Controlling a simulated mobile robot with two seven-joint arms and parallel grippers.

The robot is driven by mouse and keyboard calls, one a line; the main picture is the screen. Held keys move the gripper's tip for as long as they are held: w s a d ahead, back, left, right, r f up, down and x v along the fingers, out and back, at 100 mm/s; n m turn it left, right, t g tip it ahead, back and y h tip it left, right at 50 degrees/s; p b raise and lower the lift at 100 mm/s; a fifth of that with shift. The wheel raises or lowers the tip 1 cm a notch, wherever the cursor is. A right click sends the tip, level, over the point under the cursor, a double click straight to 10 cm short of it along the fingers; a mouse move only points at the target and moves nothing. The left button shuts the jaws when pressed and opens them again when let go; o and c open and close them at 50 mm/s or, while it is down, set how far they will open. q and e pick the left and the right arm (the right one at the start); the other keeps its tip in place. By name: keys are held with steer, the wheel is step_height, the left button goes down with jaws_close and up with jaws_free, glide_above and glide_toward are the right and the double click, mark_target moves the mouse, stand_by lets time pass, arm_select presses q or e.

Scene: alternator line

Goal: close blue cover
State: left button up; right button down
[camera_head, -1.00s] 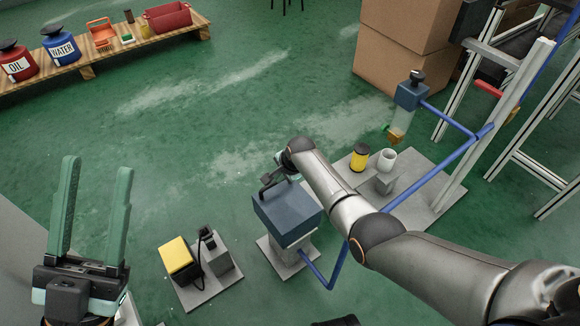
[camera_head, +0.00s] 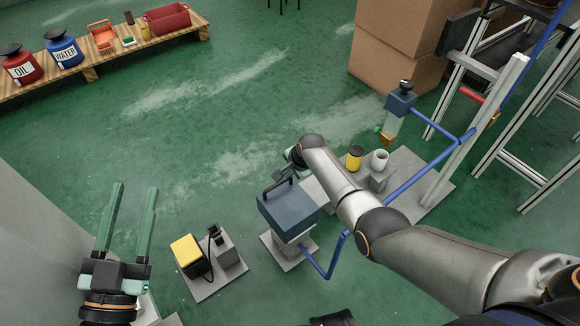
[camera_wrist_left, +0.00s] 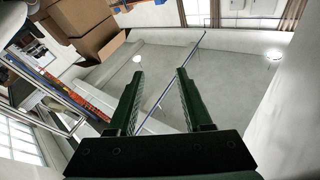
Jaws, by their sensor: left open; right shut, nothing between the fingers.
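The blue cover (camera_head: 288,209) is a boxy blue-grey lid with a dark handle (camera_head: 277,187) on top. In the head view it sits over a pale pedestal on a grey base plate, joined to a blue pipe (camera_head: 325,272). I cannot tell whether it is fully seated. My right gripper (camera_head: 292,162) is shut and empty just behind the handle, partly hidden by its own wrist; contact with the cover cannot be made out. My left gripper (camera_head: 135,187) is open and empty at lower left, far from the cover. Its open fingers also show in the left wrist view (camera_wrist_left: 158,78).
A yellow-and-grey device (camera_head: 187,254) on a plate stands left of the cover. A yellow-black can (camera_head: 354,158) and white cup (camera_head: 379,160) stand behind my right arm. A metal frame (camera_head: 480,130) and cardboard boxes (camera_head: 400,45) are at right.

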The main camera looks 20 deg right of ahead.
arm_select(q)
steer(key=s+f+n+g+y+p, duration=0.1)
steer(key=f+g, duration=0.2)
steer(key=f, duration=0.5)
steer(key=s+a+f+n+g+y+p, duration=0.1)
steer(key=f+g, duration=0.3)
steer(key=f, duration=0.5)
steer(key=shift+s+f+n+y+p, duration=0.3)
steer(key=shift+s+n+y+p, duration=0.1)
steer(key=shift+s+n+y, duration=0.25)
arm_select(e)
steer(key=shift+v, duration=1.45)
